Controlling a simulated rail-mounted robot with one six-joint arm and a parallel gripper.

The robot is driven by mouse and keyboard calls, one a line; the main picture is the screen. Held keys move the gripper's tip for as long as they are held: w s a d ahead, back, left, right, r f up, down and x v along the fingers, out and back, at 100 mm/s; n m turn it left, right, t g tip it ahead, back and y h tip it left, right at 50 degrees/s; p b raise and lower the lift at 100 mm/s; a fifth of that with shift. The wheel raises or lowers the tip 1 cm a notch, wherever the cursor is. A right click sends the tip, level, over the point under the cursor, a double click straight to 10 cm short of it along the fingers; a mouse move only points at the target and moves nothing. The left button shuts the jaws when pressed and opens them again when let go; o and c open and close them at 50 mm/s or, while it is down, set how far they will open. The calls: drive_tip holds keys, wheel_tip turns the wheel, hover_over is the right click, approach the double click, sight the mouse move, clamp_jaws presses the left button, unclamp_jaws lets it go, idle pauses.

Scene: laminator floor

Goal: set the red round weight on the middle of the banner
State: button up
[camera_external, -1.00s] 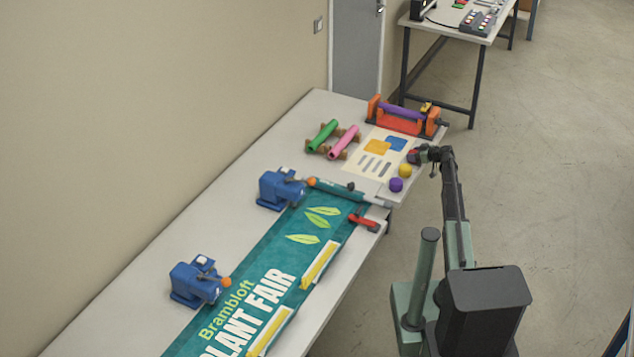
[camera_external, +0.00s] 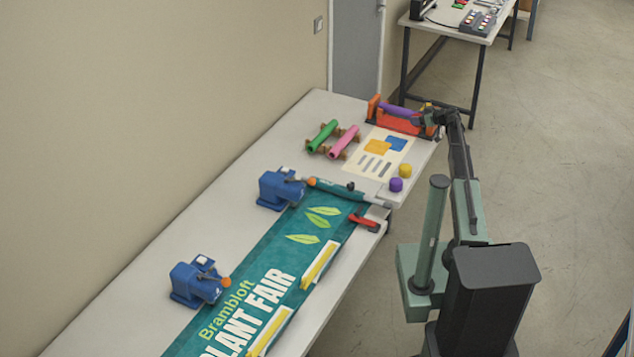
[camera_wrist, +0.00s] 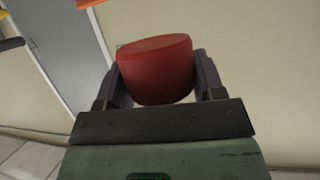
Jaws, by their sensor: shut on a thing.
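The red round weight (camera_wrist: 156,70) is between the two fingers of my gripper (camera_wrist: 155,85) in the wrist view, and the fingers are shut on it. In the external view my gripper (camera_external: 425,119) is at the far end of the table, by the orange roller stand; the weight is too small to tell there. The banner (camera_external: 262,290) is a long teal sheet reading "Brambloft PLANT FAIR" with green leaves. It lies flat along the table, nearer the camera than my gripper. Its near end is cut off by the picture's edge.
A purple weight (camera_external: 396,184) and a yellow weight (camera_external: 405,170) stand near a printed poster (camera_external: 373,165). Two blue machines (camera_external: 196,282) line the banner's left side. Yellow-and-white strips (camera_external: 319,265) and a red-handled tool (camera_external: 365,221) lie along its right. Green and pink rolls (camera_external: 322,136) rest beyond.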

sight(413, 161)
drive_tip(key=shift+f, duration=0.1)
wheel_tip(413, 161, down, 20)
drive_tip(key=b, duration=2)
drive_tip(key=shift+r, duration=0.25)
drive_tip(key=shift+f, duration=0.2)
drive_tip(key=o, duration=1.2)
drive_tip(key=shift+c, duration=0.2)
